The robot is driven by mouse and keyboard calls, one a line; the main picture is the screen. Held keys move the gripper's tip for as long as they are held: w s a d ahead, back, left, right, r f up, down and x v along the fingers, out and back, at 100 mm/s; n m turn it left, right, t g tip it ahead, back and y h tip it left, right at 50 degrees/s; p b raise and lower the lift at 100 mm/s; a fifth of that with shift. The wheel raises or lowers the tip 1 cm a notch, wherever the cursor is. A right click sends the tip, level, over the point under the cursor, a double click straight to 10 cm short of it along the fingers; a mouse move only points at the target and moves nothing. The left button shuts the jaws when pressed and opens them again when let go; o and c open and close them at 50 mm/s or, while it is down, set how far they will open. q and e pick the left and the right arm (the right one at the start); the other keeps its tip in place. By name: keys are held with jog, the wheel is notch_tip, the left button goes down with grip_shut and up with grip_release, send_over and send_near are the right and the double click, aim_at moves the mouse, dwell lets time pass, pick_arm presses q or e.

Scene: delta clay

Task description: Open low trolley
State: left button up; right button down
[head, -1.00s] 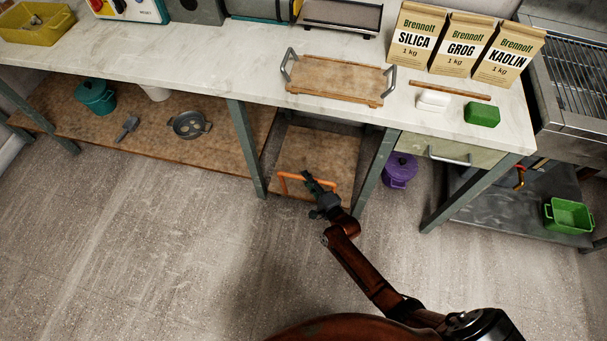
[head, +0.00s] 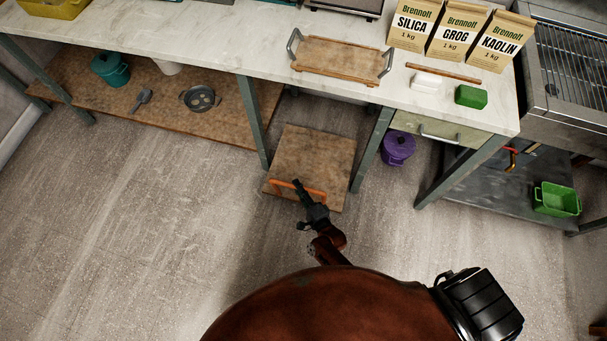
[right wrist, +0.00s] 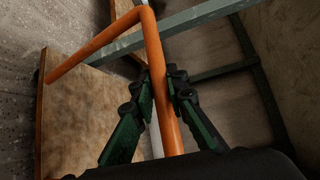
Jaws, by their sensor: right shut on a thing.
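The low trolley (head: 312,155) is a flat brown wooden board low to the floor, between two legs of the workbench. Its front part sticks out past the bench legs and its back part is under the bench. An orange bar handle (head: 318,193) stands at its front edge. My right gripper (head: 298,187) is at this handle. In the right wrist view the fingers (right wrist: 164,88) are shut around the orange bar (right wrist: 157,65), and the board (right wrist: 90,125) shows at the left. My left gripper is not in view.
Bench legs (head: 372,150) (head: 253,120) stand close on both sides of the trolley. A purple pot (head: 398,148) is on the floor to the right. A low wooden shelf (head: 150,110) with pots is at the left. The floor in front is clear.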

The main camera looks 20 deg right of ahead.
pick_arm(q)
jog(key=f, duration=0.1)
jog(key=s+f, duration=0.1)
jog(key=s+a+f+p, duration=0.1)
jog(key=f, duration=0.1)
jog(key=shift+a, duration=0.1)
pick_arm(e)
jog(key=s+a, duration=0.4)
jog(key=s, duration=0.1)
jog(key=shift+s+a, duration=0.15)
jog(key=shift+s, duration=0.05)
jog(key=c, duration=1.9)
grip_release()
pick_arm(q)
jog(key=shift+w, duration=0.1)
pick_arm(e)
jog(key=s+d+r, duration=0.1)
jog(key=s, duration=1)
jog(key=shift+s+d+r, duration=0.2)
jog(key=shift+s+r, duration=0.15)
jog(key=shift+s, duration=0.05)
jog(key=shift+f, duration=0.1)
